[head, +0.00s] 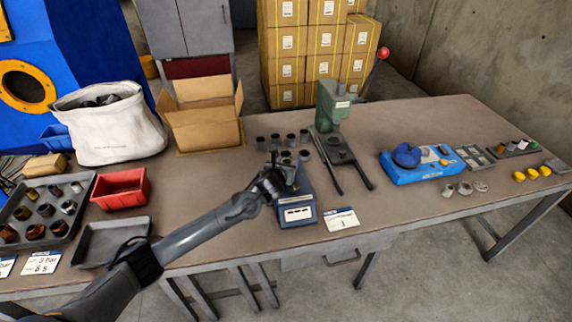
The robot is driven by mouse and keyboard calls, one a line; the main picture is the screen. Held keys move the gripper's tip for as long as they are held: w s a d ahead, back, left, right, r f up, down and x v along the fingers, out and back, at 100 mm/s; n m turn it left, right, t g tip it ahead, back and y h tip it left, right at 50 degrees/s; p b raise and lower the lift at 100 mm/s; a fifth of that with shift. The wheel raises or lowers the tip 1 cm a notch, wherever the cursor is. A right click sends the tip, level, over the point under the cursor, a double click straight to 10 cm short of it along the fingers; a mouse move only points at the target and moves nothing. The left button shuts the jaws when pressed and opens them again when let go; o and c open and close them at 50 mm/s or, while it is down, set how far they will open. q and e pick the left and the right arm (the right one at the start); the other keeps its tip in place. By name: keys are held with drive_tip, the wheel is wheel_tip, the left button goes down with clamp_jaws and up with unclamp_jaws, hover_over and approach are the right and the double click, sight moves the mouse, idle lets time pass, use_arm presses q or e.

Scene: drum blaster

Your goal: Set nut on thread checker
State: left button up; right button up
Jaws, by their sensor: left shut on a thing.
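A dark blue device with a white label (297,213), which looks like the thread checker, stands at the front middle of the table. My left arm reaches in from the lower left. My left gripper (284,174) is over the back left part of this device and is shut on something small. The held thing, likely the nut, is hidden by the dark fingers, and I cannot tell whether it touches the device. Several metal nuts or sleeves sit in a dark tray (72,236) at the left. My right gripper is not in view.
A green press (331,108) with a red-knobbed lever stands behind right of the device, with several dark cylinders (282,143) beside it. A red bin (121,189), an empty grey tray (112,240) and a cardboard box (203,128) are left. A blue machine (415,172) stands right.

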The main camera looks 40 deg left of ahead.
use_arm(q)
drive_tip(key=shift+f, duration=0.2)
drive_tip(key=shift+r, duration=0.15)
idle(0.3)
drive_tip(key=shift+r+p, duration=0.65)
drive_tip(key=shift+p, duration=0.05)
idle(0.8)
drive_tip(key=shift+f, duration=0.8)
idle(0.5)
drive_tip(key=shift+r, duration=0.35)
drive_tip(key=shift+r+p, duration=0.4)
drive_tip(key=shift+p, duration=0.1)
drive_tip(key=shift+r, duration=0.1)
idle(0.8)
drive_tip(key=shift+f+b, duration=0.35)
drive_tip(key=shift+f, duration=0.55)
idle(0.4)
